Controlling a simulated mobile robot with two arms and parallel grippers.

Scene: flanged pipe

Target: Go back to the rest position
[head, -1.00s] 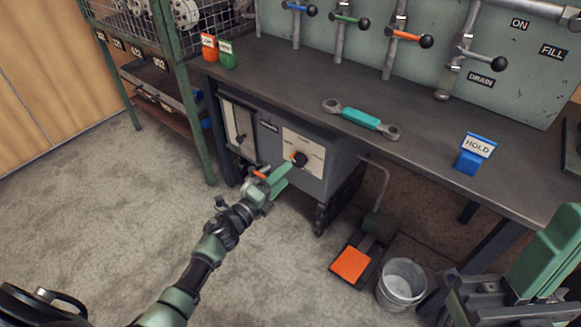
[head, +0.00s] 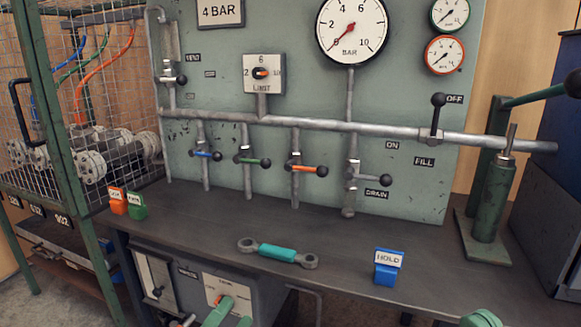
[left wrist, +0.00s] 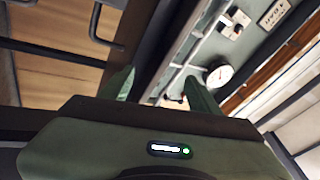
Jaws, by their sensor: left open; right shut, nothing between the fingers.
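My left gripper (head: 234,312) shows only in part at the bottom edge of the head view, in front of the grey box under the bench. In the left wrist view its two green fingers (left wrist: 160,82) stand apart with nothing between them, so it is open. Past the fingers, that view shows the panel with a round gauge (left wrist: 219,75), seen tilted. A rounded green part of my right arm (head: 481,319) shows at the bottom right of the head view. The fingers of my right gripper are out of frame.
The grey box (head: 165,285) is below. A wire cage (head: 100,130) stands left.

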